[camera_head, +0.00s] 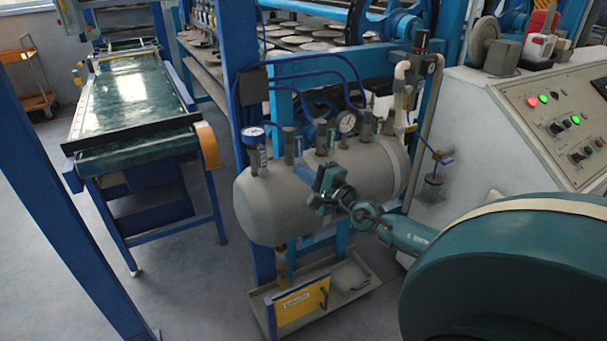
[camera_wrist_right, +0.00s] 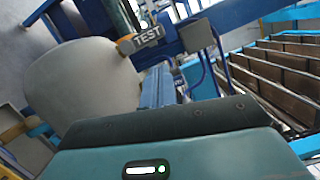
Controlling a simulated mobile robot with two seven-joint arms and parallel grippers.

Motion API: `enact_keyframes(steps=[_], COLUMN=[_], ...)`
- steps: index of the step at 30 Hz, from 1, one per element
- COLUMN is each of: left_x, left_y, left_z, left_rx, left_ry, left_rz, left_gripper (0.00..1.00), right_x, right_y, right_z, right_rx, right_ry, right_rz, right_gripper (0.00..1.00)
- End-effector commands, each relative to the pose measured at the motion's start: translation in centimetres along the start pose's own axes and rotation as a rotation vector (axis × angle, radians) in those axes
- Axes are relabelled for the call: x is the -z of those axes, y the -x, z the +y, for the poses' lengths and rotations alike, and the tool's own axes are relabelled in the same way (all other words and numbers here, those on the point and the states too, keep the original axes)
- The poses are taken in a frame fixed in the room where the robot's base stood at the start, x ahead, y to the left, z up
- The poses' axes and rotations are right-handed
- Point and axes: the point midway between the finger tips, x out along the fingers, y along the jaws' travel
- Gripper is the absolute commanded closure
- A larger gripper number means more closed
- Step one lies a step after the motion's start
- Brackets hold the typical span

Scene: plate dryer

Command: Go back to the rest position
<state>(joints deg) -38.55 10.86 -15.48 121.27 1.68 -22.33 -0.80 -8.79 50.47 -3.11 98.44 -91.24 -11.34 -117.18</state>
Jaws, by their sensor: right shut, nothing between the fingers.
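My right gripper (camera_head: 328,186) is in front of the grey tank (camera_head: 265,205), near its middle. It is shut and holds nothing. In the right wrist view its closed blue fingers (camera_wrist_right: 155,88) point toward a valve with a "TEST" label (camera_wrist_right: 148,37). The rounded tank (camera_wrist_right: 85,80) fills the left of that view. I cannot tell whether the fingers touch the tank or the valve. My left gripper is not in view.
A blue frame post (camera_head: 238,60) and blue hoses stand behind the tank. A control panel (camera_head: 560,120) with lit buttons is at the right. A yellow-labelled tray (camera_head: 300,300) sits below the tank. A green conveyor (camera_head: 130,90) stands at the left, with open floor (camera_head: 200,290) in front.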

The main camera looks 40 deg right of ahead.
Motion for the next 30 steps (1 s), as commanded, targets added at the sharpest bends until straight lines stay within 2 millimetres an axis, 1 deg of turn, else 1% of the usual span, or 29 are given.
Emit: enact_keyframes(steps=[10,12,14,17,18,20,21,23,24,26,27,29,30], left_x=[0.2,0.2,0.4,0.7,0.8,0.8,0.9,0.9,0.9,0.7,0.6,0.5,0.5], left_y=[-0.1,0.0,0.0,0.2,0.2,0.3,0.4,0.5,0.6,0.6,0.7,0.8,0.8], left_z=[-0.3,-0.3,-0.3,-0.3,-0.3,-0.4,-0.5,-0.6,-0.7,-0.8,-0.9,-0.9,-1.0], left_rx=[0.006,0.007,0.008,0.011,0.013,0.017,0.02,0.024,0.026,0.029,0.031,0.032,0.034], left_ry=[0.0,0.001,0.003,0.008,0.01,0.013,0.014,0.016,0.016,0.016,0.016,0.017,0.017], left_rz=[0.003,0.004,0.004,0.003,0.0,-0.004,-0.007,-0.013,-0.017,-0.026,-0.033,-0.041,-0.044], left_gripper=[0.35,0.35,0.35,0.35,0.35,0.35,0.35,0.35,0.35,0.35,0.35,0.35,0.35], right_x=[0.0,-0.3,-0.8,-2.4,-3.3,-4.9,-6.1,-7.9,-9.3,-11.5,-13.1,-15.5,-17.1], right_y=[0.0,0.3,0.8,2.6,3.6,5.4,6.7,8.7,10.1,12.3,13.7,15.8,17.0], right_z=[0.1,0.6,1.8,4.9,6.6,9.2,10.9,13.4,14.9,16.9,18.1,19.6,20.3], right_rx=[-0.001,-0.008,-0.023,-0.059,-0.076,-0.095,-0.102,-0.1,-0.086,-0.05,-0.007,0.079,-0.14], right_ry=[-0.005,-0.061,-0.188,-0.589,-0.808,-1.171,-1.422,-1.794,-2.04,-2.402,-2.638,-2.971,2.878], right_rz=[0.0,0.004,0.014,0.056,0.089,0.154,0.21,0.307,0.383,0.512,0.609,0.767,-0.797], right_gripper=[1.0,1.0,1.0,1.0,1.0,1.0,1.0,1.0,1.0,1.0,1.0,1.0,1.0])
